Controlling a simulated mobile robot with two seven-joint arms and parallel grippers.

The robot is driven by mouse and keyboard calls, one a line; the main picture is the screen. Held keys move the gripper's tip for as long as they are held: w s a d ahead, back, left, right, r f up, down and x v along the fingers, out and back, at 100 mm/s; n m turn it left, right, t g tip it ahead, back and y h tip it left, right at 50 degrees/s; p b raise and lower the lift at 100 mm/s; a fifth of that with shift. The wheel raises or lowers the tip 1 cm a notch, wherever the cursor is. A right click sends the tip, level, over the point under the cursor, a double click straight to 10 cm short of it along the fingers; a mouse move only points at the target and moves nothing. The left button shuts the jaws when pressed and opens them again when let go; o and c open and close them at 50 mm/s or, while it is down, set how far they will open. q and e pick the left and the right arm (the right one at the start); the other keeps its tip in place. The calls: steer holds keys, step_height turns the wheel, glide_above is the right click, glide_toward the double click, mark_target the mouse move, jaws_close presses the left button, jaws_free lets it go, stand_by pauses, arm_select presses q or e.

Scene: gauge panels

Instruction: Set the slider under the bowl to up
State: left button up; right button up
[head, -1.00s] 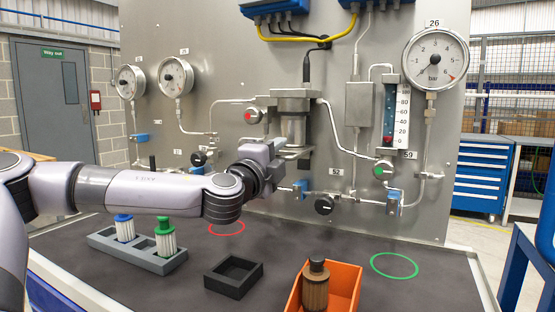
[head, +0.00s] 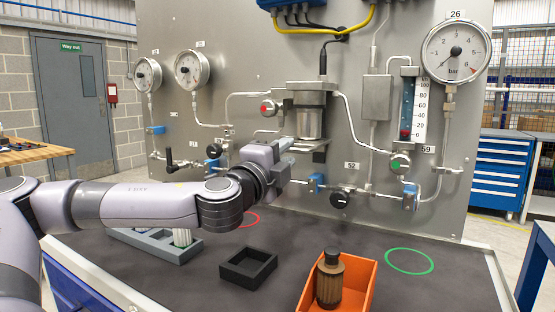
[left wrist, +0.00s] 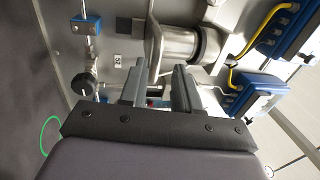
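The metal bowl (head: 310,122) hangs under its square head on the gauge panel. In the left wrist view the bowl (left wrist: 182,45) lies beyond the fingers. A flat bracket (head: 308,146) sits just below it in the head view. I cannot make out the slider or its setting; my left gripper covers part of that area. My left gripper (head: 285,152) points at the panel, just below and left of the bowl. In the left wrist view its two fingers (left wrist: 156,88) stand apart, with nothing clearly held between them. My right gripper is in neither view.
Pipes, a black knob (head: 340,199), a green-faced knob (head: 399,162) and blue valves (head: 316,182) surround the bowl. On the bench stand a grey rack (head: 150,245), a black square tray (head: 248,268) and an orange bin (head: 363,280) holding a brown bottle (head: 329,276). The green ring (head: 410,261) is empty.

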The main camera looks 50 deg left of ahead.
arm_select(q)
steer(key=v, duration=0.2)
steer(key=shift+s+d, duration=0.15)
steer(key=shift+s, duration=0.2)
steer(key=shift+f, duration=0.1)
stand_by(0.7)
